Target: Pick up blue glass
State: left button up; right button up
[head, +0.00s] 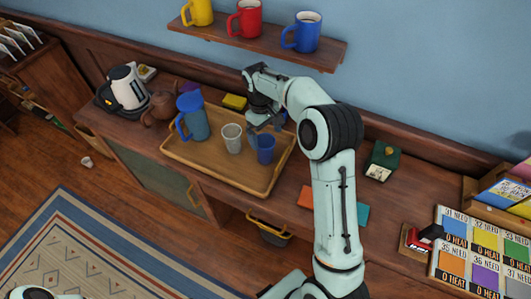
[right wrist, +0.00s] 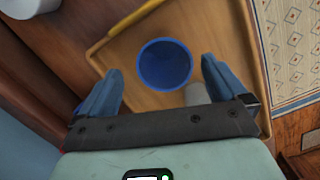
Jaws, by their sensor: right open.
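The blue glass (head: 265,149) stands upright on the wooden tray (head: 213,181), near the tray's right end. In the right wrist view the blue glass (right wrist: 165,64) shows its round open rim from above. My right gripper (head: 262,127) is just behind and above the glass in the head view. In the right wrist view its two blue fingers (right wrist: 161,70) are spread apart, with the glass ahead between them and nothing held. I cannot tell how far the fingertips are from the glass. My left gripper is out of view.
A grey cup (head: 232,138) stands close left of the glass, and a blue pitcher (head: 194,117) further left. A teapot (head: 160,106) and kettle (head: 128,88) are beyond the tray. A shelf with mugs (head: 262,45) hangs above. A green box (head: 384,154) sits right.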

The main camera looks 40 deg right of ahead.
aim_at(266, 146)
notch_tip(266, 146, down, 2)
jog(key=shift+f, duration=0.1)
jog(key=f, duration=0.4)
jog(key=shift+s+a+f, duration=0.15)
jog(key=shift+s+a, duration=0.05)
jog(key=shift+s, duration=0.15)
jog(key=c, duration=1.2)
jog(key=shift+r, duration=0.2)
